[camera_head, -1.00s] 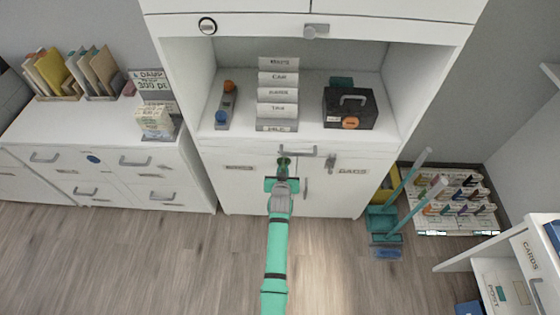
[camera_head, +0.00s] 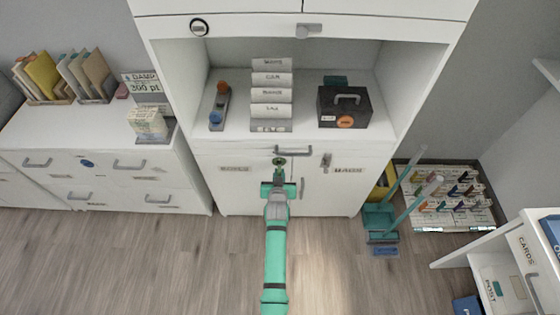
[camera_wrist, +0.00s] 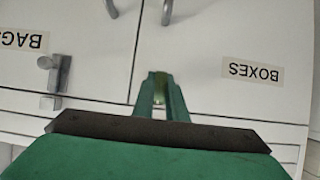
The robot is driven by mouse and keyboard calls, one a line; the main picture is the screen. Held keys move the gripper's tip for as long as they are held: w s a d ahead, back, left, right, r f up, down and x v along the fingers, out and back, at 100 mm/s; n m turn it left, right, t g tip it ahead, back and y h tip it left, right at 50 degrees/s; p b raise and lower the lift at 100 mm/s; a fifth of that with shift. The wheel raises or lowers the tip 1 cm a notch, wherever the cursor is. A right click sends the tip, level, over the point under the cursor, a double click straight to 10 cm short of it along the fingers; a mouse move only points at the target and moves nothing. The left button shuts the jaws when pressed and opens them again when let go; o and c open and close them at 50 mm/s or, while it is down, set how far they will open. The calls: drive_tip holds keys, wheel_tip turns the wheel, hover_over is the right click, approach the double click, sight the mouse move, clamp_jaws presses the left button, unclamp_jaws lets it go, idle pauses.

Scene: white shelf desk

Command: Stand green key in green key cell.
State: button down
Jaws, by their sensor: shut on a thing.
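My gripper (camera_head: 279,176) is shut on the green key (camera_head: 279,161), held in front of the white cabinet's lower doors. In the wrist view, the green fingers of my gripper (camera_wrist: 162,98) point at the doors, and only a small yellow-green part of the key (camera_wrist: 160,82) shows between them. The rest of the key is hidden. A white rack (camera_head: 452,228) with rows of small coloured upright pieces stands on the floor at the right. I cannot tell which of its cells is the green one.
A blue-green dustpan (camera_head: 378,217) with long handles and a yellow box (camera_head: 384,182) stand between the cabinet and the rack. A white desk unit (camera_head: 527,270) is at the lower right. The wooden floor (camera_head: 345,265) in front is clear.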

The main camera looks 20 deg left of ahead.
drive_tip(key=shift+s+a, duration=0.25)
drive_tip(key=shift+s, duration=0.25)
drive_tip(key=shift+s+d+r, duration=0.1)
drive_tip(key=shift+s+d, duration=0.2)
drive_tip(key=shift+s, duration=0.35)
drive_tip(key=shift+s+d, duration=0.3)
drive_tip(key=shift+s, duration=0.35)
drive_tip(key=s+d+f+m+h, duration=0.1)
drive_tip(key=s+d, duration=0.5)
drive_tip(key=d, duration=0.3)
drive_tip(key=s+d+f+m+h, duration=0.1)
drive_tip(key=s+d+m+h, duration=0.1)
drive_tip(key=s+d, duration=0.3)
drive_tip(key=d, duration=0.3)
drive_tip(key=shift+s+d+f, duration=0.25)
drive_tip(key=shift+s+d, duration=0.15)
